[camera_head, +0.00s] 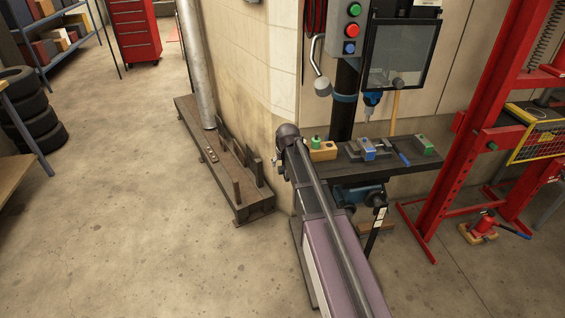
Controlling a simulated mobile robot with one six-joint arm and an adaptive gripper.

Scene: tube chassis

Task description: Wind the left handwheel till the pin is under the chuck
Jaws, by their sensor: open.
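The drill press stands against the wall at the upper right. A small blue part with a dark tip (372,99), which looks like the chuck end, hangs below the dark-framed guard (400,52). Under it, a small grey fixture (372,147) with a blue block sits on the dark bench (416,165). I cannot make out the pin or tell which part is the left handwheel. My arm rises from the bottom edge, its dark rounded joint beside the bench's left end, covering part of it. My gripper does not show.
A wooden block with a green piece (323,150) lies on the bench's left; a green block (426,145) is on its right. A low dark rack (222,165) stands left by the wall, a red press frame (478,115) at right.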

